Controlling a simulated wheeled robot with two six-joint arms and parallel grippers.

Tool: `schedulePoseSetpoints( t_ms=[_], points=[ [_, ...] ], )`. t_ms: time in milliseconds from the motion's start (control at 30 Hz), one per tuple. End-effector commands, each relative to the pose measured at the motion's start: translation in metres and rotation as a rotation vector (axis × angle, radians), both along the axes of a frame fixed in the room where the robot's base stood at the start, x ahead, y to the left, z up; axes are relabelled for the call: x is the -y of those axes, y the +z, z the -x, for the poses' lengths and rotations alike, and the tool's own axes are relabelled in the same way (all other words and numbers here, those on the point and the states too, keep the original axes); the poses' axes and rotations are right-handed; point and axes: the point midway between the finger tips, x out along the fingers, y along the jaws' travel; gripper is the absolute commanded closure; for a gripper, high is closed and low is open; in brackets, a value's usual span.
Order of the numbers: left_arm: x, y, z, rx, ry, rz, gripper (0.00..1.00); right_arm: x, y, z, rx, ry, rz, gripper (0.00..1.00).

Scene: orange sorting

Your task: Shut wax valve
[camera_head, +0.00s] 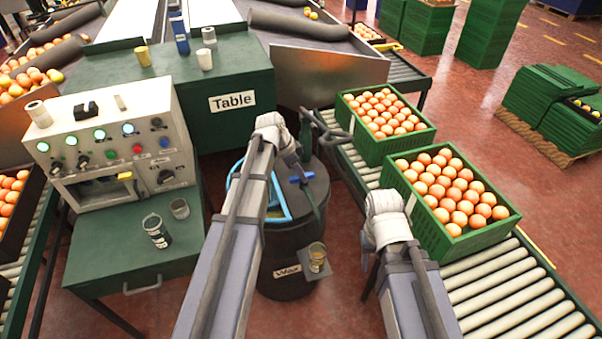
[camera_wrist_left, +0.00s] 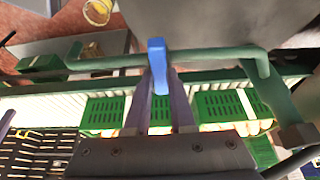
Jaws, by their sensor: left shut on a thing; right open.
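The wax drum (camera_head: 283,276) is a dark barrel with a "Wax" label, standing at the centre. A blue valve handle (camera_head: 303,179) sits on a green pipe at its top. In the left wrist view the handle (camera_wrist_left: 157,63) lies crosswise to the green pipe (camera_wrist_left: 211,57). My left gripper (camera_head: 299,174) is shut on the handle, whose blue end shows between its two fingers (camera_wrist_left: 161,91). A cup with yellowish contents (camera_head: 317,257) stands at the drum's front. My right gripper (camera_head: 369,243) is beside the conveyor, away from the valve; its fingers are mostly hidden.
Two green crates of oranges (camera_head: 447,243) stand on the roller conveyor (camera_head: 507,293) at right. A blue frame (camera_head: 283,205) lies by the drum's top, partly behind my left arm. A control box (camera_head: 117,140) and a green table (camera_head: 231,83) stand at left and behind.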

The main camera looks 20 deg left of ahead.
Motion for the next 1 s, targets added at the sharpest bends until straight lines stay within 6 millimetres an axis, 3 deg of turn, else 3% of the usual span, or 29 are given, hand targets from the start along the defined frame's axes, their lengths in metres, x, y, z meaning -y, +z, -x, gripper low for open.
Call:
schedulePoseSetpoints(
  t_ms=[567, 600, 833, 1000],
  points=[
    [-0.0003, -0.0002, 0.0002, -0.001, -0.03, -0.001, 1.0, 0.0, -0.0001, 0.0, 0.0, 0.0, 0.0, 0.5],
    [-0.0003, -0.0002, 0.0002, -0.001, -0.03, -0.001, 0.75, 0.0, -0.0001, 0.0, 0.0, 0.0, 0.0, 0.5],
    [-0.0003, -0.0001, 0.0, 0.0, -0.029, -0.001, 0.49, 0.0, 0.0, 0.0, 0.0, 0.0, 0.0, 0.5],
    [-0.0003, -0.0001, -0.0001, -0.001, -0.028, -0.001, 0.47, 0.0, 0.0, 0.0, 0.0, 0.0, 0.0, 0.5]
  ],
)
